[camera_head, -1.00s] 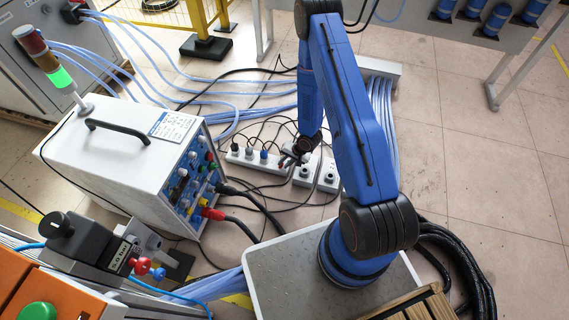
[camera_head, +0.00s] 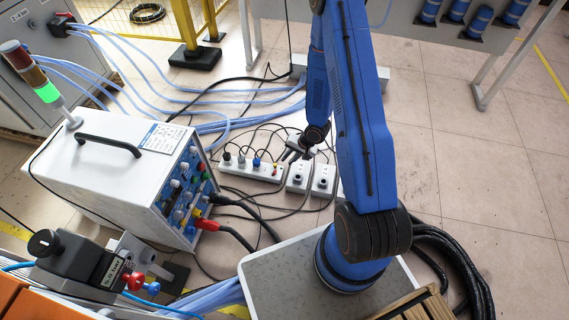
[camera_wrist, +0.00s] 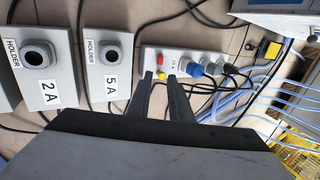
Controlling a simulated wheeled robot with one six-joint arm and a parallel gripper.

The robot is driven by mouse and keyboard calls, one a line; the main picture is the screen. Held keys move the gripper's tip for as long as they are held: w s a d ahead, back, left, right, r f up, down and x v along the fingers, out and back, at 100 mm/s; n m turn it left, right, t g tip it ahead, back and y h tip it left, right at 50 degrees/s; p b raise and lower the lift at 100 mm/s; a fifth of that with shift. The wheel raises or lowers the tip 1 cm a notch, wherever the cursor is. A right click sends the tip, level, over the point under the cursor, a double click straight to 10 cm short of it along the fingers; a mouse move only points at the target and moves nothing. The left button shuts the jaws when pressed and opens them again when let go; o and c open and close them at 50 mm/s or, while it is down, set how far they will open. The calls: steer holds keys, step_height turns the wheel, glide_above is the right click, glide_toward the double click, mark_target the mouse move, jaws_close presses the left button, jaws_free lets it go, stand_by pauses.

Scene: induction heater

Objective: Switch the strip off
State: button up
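The white power strip (camera_head: 250,168) lies on the floor in the head view, with several plugs in it. It also shows in the wrist view (camera_wrist: 185,62), with blue, white and black plugs. A small red button (camera_wrist: 160,60) and a yellow one (camera_wrist: 162,76) sit at its end near my gripper. My gripper (camera_wrist: 159,77) is open and empty, pointing down at that end. The yellow button shows between its fingertips and the red one just beyond them. In the head view my gripper (camera_head: 295,155) is beside the strip's right end. I cannot tell its height above the strip.
Two fuse holder boxes, marked 5 A (camera_wrist: 110,65) and 2 A (camera_wrist: 45,72), stand beside the strip. A white heater unit (camera_head: 120,170) with cables is at the left. Loose black cables and pale blue hoses (camera_head: 240,100) cross the floor.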

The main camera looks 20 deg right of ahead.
steer(key=shift+v, duration=2.2)
steer(key=w+d+r+n+t+h, duration=0.1)
steer(key=w+d+r+h, duration=0.15)
steer(key=r, duration=0.55)
steer(key=w+d+r+n+h, duration=0.1)
steer(key=d+r, duration=0.2)
steer(key=r, duration=0.5)
steer(key=s+d+r+n+h, duration=0.1)
steer(key=s+r+h, duration=0.25)
steer(key=r, duration=1.25)
steer(key=s+a+r+n, duration=0.1)
steer(key=s+a+r, duration=0.2)
steer(key=s+r, duration=0.85)
steer(key=s+a+r+n+y, duration=0.1)
steer(key=s+a+r, duration=0.2)
steer(key=s, duration=0.5)
steer(key=s+a+r+n+y, duration=0.1)
steer(key=s+a+r+n, duration=0.1)
steer(key=s, duration=0.6)
step_height(320, 180, up, 3)
steer(key=shift+a+f+t+y, duration=0.1)
steer(key=shift+a+t+y, duration=0.3)
steer(key=shift+a, duration=0.4)
